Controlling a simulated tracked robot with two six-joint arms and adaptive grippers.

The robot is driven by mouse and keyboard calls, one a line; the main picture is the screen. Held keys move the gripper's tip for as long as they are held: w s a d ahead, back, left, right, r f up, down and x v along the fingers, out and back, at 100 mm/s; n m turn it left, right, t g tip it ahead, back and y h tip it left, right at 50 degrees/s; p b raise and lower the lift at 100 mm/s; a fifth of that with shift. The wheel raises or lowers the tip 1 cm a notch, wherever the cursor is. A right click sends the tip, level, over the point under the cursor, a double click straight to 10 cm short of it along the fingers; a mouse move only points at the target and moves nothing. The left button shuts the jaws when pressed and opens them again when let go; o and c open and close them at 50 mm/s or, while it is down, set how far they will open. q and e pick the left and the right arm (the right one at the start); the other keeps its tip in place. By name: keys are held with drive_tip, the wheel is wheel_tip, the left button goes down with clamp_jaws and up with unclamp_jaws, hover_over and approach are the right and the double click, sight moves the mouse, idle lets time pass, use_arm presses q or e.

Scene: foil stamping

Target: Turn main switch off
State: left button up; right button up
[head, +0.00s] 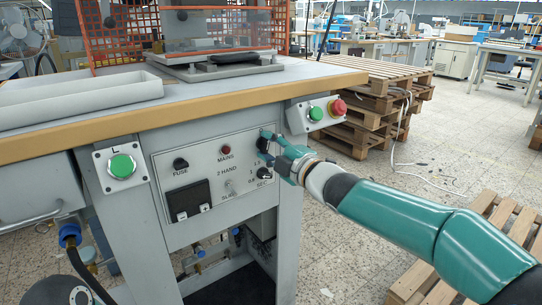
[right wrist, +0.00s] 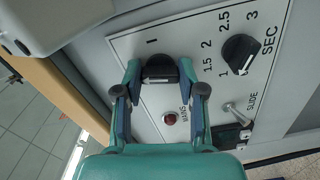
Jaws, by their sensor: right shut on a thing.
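The main switch is a black rotary knob, seen in the right wrist view (right wrist: 159,69) on the grey control panel (right wrist: 130,45), with an "I" mark on the panel beside it. My right gripper (right wrist: 160,75) has its two fingers on either side of the knob and is shut on it. In the head view my right gripper (head: 266,142) is at the panel's upper right corner and mostly hides the knob. The knob's exact pointing direction is hard to tell. My left gripper is not in view.
The dark red MAINS lamp (head: 226,149), FUSE knob (head: 181,164), SEC dial (head: 264,173) and SLIDE toggle (right wrist: 238,113) share the panel. A box with a green button (head: 315,113) and red button (head: 338,107) sits above right. Wooden pallets (head: 380,112) stand behind.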

drive_tip(key=shift+f+n+b, duration=0.1)
drive_tip(key=shift+n+b, duration=0.45)
drive_tip(key=shift+n, duration=0.75)
drive_tip(key=o, duration=1.1)
drive_tip(key=shift+o, duration=0.2)
drive_tip(key=shift+s+d, duration=0.2)
drive_tip(key=shift+s, duration=0.05)
drive_tip(key=v, duration=1.1)
